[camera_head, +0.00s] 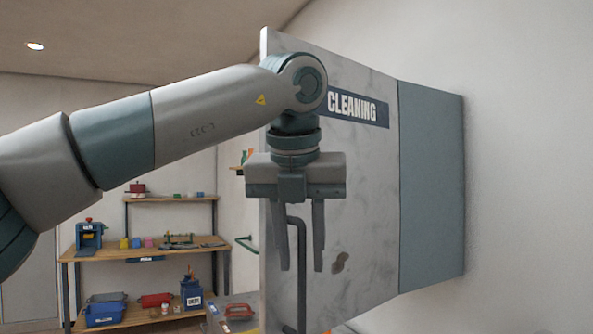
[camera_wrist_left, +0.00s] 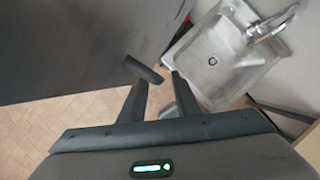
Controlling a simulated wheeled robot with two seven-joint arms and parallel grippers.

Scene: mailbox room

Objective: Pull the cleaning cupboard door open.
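The cleaning cupboard door (camera_head: 362,190) is a marbled grey panel with a dark "CLEANING" label. I see no clear gap showing it ajar. Its dark bar handle (camera_head: 301,285) stands upright on the lower left part, with a bent top end. My left gripper (camera_head: 301,268) points down in front of the door, its fingers apart on either side of the handle's upper part. In the left wrist view the open fingers (camera_wrist_left: 162,82) show beside a dark bar end (camera_wrist_left: 143,70); contact is unclear. My right gripper is not in view.
A blue-grey panel (camera_head: 431,190) adjoins the door's right side, against the pale wall (camera_head: 530,180). A wooden workbench (camera_head: 135,252) with bins and tools stands at the back left. A metal sink (camera_wrist_left: 225,60) shows in the left wrist view, with tiled floor at left.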

